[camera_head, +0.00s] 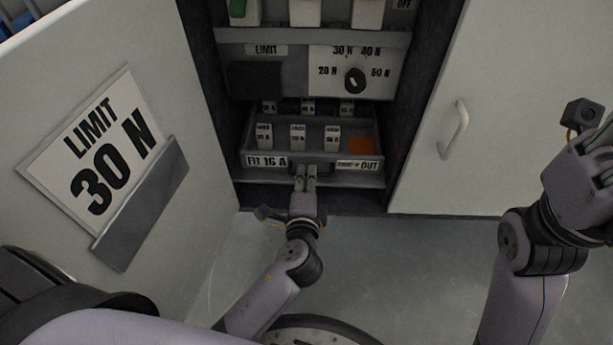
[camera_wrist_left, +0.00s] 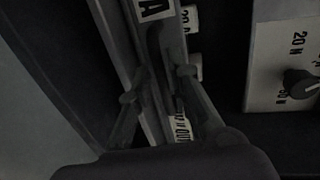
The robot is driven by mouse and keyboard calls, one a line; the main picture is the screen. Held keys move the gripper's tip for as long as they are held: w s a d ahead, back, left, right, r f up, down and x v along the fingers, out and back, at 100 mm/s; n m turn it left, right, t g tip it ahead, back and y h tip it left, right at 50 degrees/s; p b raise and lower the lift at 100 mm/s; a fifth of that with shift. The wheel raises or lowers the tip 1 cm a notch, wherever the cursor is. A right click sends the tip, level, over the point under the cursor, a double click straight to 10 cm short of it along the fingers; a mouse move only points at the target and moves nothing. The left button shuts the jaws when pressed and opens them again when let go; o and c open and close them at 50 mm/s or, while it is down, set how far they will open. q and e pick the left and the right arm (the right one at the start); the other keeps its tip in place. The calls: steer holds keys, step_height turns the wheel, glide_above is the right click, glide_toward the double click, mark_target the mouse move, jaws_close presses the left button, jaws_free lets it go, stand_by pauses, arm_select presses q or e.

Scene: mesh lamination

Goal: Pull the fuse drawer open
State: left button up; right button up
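The fuse drawer (camera_head: 370,170) stands out from the lower cabinet bay, with its inside showing. It holds rows of white fuses (camera_head: 298,137) and an orange patch (camera_head: 361,146) at the right. Its front has labels "FIT 16 A" (camera_head: 266,161) and one ending in "OUT". My left gripper (camera_head: 305,174) is at the middle of the drawer front, its fingers close together at the handle. In the left wrist view the fingers (camera_wrist_left: 157,85) lie on either side of the dark handle (camera_wrist_left: 157,48). My right gripper (camera_head: 604,160) is at the right edge, partly cut off, apart from the drawer.
Above the drawer is a panel with a dial (camera_head: 355,80) marked 20 N to 50 N. An open door (camera_head: 200,110) at left carries a "LIMIT 30 N" card (camera_head: 100,150) in a holder. A closed white door with a handle (camera_head: 454,130) is at right. Bare floor (camera_head: 400,250) lies in front.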

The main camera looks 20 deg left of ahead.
arm_select(q)
steer(key=shift+x, duration=0.85)
steer(key=shift+c, duration=0.3)
jaws_close()
